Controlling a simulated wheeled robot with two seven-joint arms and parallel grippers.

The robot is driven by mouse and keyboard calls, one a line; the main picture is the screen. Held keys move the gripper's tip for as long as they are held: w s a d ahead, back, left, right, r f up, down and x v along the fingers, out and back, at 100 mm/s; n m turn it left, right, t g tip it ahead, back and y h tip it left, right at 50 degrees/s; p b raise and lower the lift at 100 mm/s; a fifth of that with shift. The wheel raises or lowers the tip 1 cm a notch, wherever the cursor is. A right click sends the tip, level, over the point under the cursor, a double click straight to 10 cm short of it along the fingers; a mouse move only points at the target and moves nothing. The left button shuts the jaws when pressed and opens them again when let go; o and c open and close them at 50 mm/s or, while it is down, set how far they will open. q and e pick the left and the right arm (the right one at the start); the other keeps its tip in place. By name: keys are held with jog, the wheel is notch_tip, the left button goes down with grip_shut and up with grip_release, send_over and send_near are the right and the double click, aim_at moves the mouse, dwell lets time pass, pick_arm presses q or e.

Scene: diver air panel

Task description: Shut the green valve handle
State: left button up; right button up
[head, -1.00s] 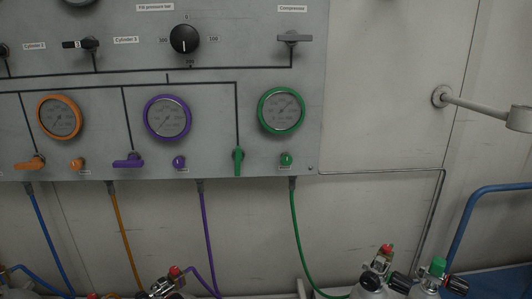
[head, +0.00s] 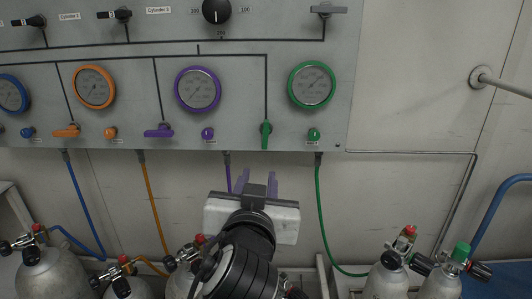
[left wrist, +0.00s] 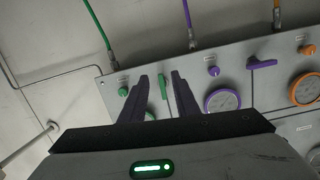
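The green valve handle (head: 266,135) is a small lever pointing straight up and down on the grey panel, left of and below the green-rimmed gauge (head: 312,85). My left gripper (head: 257,182) shows below the panel's lower edge in the head view, with its two dark fingers spread and nothing between them. In the left wrist view the fingers (left wrist: 160,82) are apart, and the green handle (left wrist: 163,88) appears between their tips, with a gap on both sides. The gripper does not touch it. My right gripper is not in view.
Purple (head: 159,132) and orange (head: 67,131) handles lie level to the left. A green knob (head: 314,135) sits right of the green handle. Hoses, including the green hose (head: 322,215), hang below the panel. Gas cylinders (head: 388,280) stand along the bottom.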

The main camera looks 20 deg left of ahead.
pick_arm(q)
jog(key=t, duration=0.2)
send_near(266, 129)
jog(key=shift+n+y, duration=0.3)
jog(key=shift+y, duration=0.1)
jog(key=p+x, duration=0.1)
jog(key=x, duration=0.6)
jog(key=shift+w+d, duration=0.15)
jog(key=shift+w, duration=0.15)
jog(key=shift+w+a, duration=0.2)
jog(key=shift+w, duration=0.45)
grip_shut()
